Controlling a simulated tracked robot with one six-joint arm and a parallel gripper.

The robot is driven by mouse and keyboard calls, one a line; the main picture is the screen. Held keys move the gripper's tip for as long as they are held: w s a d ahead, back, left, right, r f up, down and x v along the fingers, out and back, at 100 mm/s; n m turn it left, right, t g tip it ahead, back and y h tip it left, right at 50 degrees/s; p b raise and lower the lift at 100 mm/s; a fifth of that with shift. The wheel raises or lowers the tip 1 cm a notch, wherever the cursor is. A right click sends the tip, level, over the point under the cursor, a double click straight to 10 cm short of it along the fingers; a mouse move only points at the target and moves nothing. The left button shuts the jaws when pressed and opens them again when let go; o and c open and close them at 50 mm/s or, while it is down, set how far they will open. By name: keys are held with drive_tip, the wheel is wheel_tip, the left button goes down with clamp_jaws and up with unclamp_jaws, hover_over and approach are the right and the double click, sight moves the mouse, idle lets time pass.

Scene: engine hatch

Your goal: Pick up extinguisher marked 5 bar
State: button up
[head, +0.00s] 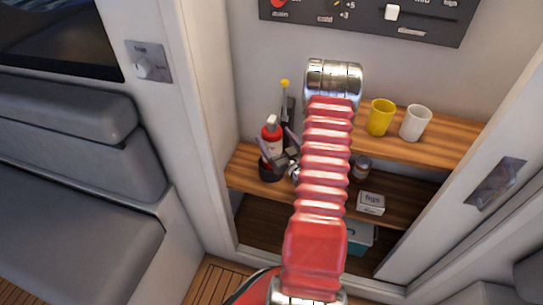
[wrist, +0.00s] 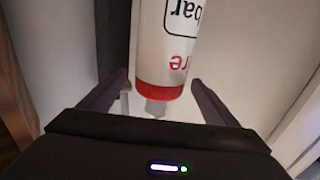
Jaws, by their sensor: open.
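A small extinguisher (head: 270,133) with a red body, a white label and a pale top stands upright in a dark round base at the left end of the wooden shelf. In the wrist view the extinguisher (wrist: 167,45) appears upside down, with "bar" and part of a red word on its white label and a red band at its end. The number before "bar" is out of view. My gripper (head: 279,155) is at the extinguisher, its open jaws on either side of it. In the wrist view gaps show between the jaws (wrist: 160,84) and the extinguisher.
A yellow cup (head: 380,117) and a white cup (head: 416,123) stand on the upper shelf. A small jar (head: 361,168) and a box marked "figs" (head: 371,203) are on the shelf below. A yellow-topped rod (head: 285,100) stands behind the extinguisher. The locker's left wall is close.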

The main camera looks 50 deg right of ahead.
drive_tip(key=shift+w+d, duration=0.15)
drive_tip(key=shift+w, duration=0.25)
drive_tip(key=shift+c, duration=0.2)
clamp_jaws()
drive_tip(key=shift+r, duration=0.15)
idle(0.9)
